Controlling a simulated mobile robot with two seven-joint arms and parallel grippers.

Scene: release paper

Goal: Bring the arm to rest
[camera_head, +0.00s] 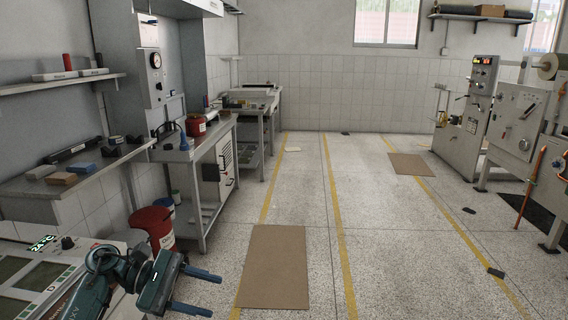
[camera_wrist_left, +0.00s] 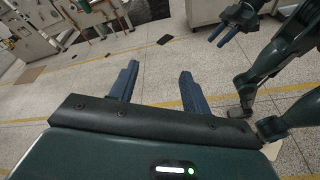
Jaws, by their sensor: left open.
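My left gripper (camera_head: 210,294) reaches in from the lower left in the head view, its two blue fingers apart and empty above the floor. My right gripper (camera_wrist_left: 222,32) shows small at the top right of the left wrist view, on a dark green arm. Its two blue fingers are seen at a slant, and I cannot tell how far apart they are. The head view does not show the right arm.
A panel with green displays (camera_head: 40,275) is close beside my left arm. A red bucket (camera_head: 153,228) stands behind it, by a wall bench (camera_head: 100,160). Brown mats (camera_head: 273,267) lie on the floor. Machines (camera_head: 468,120) stand at the right. The middle floor is largely clear.

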